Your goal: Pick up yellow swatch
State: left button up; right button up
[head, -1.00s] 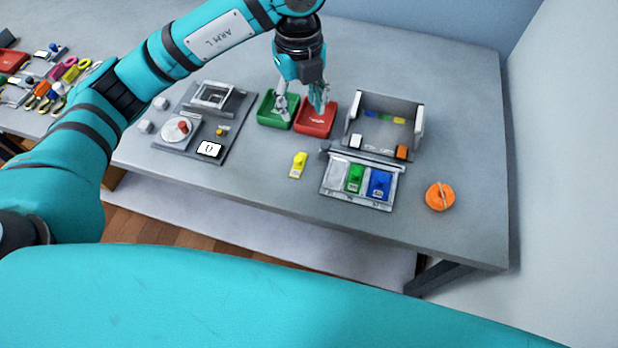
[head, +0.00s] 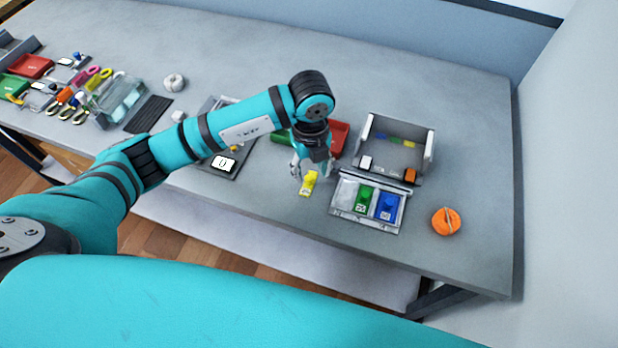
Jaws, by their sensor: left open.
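The yellow swatch (head: 309,184) lies on the grey table, just left of the tray with the coloured swatches. My left gripper (head: 311,174) is open and points down right over the yellow swatch, its fingers close around or just above the swatch's upper end. Whether the fingers touch it I cannot tell. My right gripper is not in view.
The swatch tray (head: 366,220) holds a green swatch (head: 363,198) and a blue swatch (head: 388,207). A grey open box (head: 397,131) stands behind it. An orange roll (head: 446,221) lies to the right. Red (head: 341,134) and green bins are partly hidden behind my gripper.

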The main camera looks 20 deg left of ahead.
aim_at(309, 177)
pick_arm(q)
jog(key=shift+s+a+f+p, duration=0.15)
jog(key=shift+f+p, duration=0.25)
jog(key=shift+f, duration=1.4)
grip_shut()
